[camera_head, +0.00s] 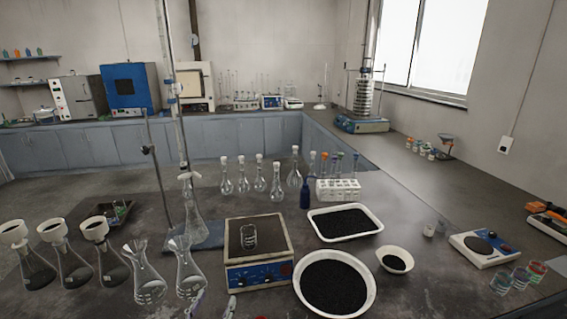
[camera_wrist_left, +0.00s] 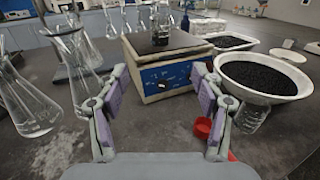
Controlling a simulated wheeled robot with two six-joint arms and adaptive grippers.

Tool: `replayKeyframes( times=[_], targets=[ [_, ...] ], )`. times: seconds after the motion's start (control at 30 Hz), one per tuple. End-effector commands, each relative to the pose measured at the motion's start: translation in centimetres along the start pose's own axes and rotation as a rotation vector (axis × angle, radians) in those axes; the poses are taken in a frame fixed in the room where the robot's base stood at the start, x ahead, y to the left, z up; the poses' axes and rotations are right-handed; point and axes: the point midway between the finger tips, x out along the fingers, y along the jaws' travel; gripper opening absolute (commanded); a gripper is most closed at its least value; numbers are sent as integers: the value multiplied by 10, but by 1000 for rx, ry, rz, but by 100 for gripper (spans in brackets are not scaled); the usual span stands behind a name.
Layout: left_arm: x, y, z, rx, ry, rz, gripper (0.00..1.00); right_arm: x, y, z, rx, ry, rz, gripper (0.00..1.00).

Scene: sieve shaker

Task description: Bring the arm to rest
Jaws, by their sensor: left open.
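My left gripper (camera_head: 214,305) shows only by its fingertips at the bottom edge of the head view. In the left wrist view the left gripper (camera_wrist_left: 158,98) is open, with purple pads apart and nothing between them. It faces a blue and white bench device (camera_head: 258,268) with a flat dark top, which also shows in the left wrist view (camera_wrist_left: 163,80). A small glass beaker (camera_head: 249,236) stands on that top. The rest of my left arm is out of the head view. My right gripper is not seen.
Conical flasks (camera_head: 188,275) stand left of the gripper. A round bowl of black grains (camera_head: 367,303) is to its right, with a white tray (camera_head: 378,233) behind. A red object (camera_wrist_left: 203,127) lies beside the right finger. A sieve stack (camera_head: 364,93) stands on the back counter.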

Motion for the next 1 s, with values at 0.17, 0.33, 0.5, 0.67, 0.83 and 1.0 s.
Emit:
replayKeyframes(
  times=[0.17, 0.33, 0.5, 0.67, 0.83, 1.0],
  targets=[
    [-4, 24, 18, -189, -62, 102, 68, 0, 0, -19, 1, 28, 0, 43],
    [-16, 59, 35, -464, -142, 238, 68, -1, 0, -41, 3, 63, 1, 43],
    [-37, 101, 40, -854, -241, 420, 68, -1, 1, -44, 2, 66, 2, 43],
    [-69, 136, 21, -1325, -333, 643, 68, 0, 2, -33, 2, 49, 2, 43],
    [-111, 139, -27, -1877, -389, 962, 68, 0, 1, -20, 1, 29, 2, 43],
    [-151, 102, -69, -2273, -367, 1318, 68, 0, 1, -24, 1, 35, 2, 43]
  ],
)
